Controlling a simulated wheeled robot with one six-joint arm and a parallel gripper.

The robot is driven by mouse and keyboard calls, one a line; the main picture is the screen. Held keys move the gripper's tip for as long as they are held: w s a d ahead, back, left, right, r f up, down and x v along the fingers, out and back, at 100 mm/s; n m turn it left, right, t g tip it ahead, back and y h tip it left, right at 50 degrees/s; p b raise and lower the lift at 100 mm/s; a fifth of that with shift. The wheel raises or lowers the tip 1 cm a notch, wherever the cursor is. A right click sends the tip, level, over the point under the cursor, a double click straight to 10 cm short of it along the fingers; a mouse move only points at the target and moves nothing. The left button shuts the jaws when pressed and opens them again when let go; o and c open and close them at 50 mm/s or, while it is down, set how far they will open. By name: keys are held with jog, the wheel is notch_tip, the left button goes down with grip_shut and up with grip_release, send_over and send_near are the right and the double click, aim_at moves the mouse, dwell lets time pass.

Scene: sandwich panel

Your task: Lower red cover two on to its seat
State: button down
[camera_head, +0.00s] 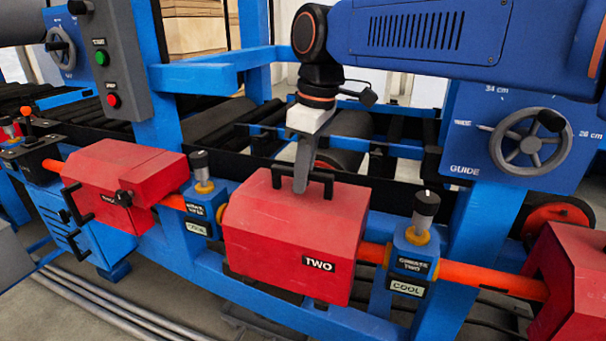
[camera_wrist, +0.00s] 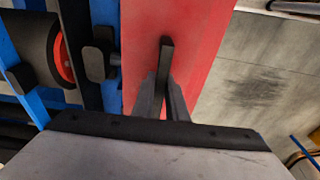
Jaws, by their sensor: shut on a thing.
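Red cover two (camera_head: 292,235), a red box with a "TWO" label on its front, sits at the middle of the machine in the head view, in line with the orange shaft. A black handle (camera_head: 322,177) stands on its top. My gripper (camera_head: 302,184) comes down from above and is shut on this handle. In the wrist view the fingers (camera_wrist: 164,100) close around the dark handle (camera_wrist: 167,58), with the red cover top (camera_wrist: 205,25) behind it. The cover's underside and its seat are hidden, so I cannot tell whether it rests or hangs slightly above.
Another red cover (camera_head: 120,175) stands to the left, and a third (camera_head: 575,285) at the right edge. Blue blocks with black knobs (camera_head: 426,208) flank cover two, labelled "COOL". A handwheel (camera_head: 530,140) and a button box (camera_head: 95,60) are on the frame. Rollers lie behind.

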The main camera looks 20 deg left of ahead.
jog(key=shift+f, duration=0.15)
jog(key=c, duration=1.7)
grip_release()
jog(key=d+r, duration=0.1)
jog(key=r, duration=1)
jog(key=d+r, duration=0.1)
jog(key=r, duration=0.5)
jog(key=shift+d+r, duration=0.1)
jog(key=shift+d, duration=0.2)
jog(key=shift+r, duration=0.1)
